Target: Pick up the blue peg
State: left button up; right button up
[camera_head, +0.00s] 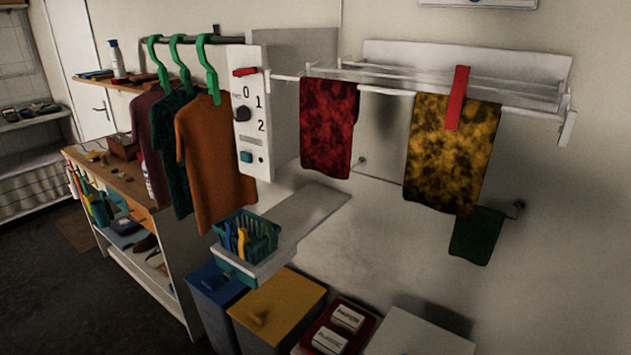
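A blue peg (228,238) sits in a small teal basket (262,252), among other pegs. A yellow peg (242,241) stands right beside it. The basket is on the front end of a white shelf, below the hanging orange shirt. The lower parts of the pegs are partly hidden by the basket wall. Neither of my grippers shows in the head view.
An orange shirt (217,160) hangs behind the basket. A red cloth (327,128) and a yellow cloth (450,155) with a red peg (457,98) hang from the wall rack. A yellow-lidded bin (290,300) stands below. The white shelf (305,215) is bare behind the basket.

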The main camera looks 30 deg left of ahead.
aim_at(230, 231)
jog(key=u, duration=1.6)
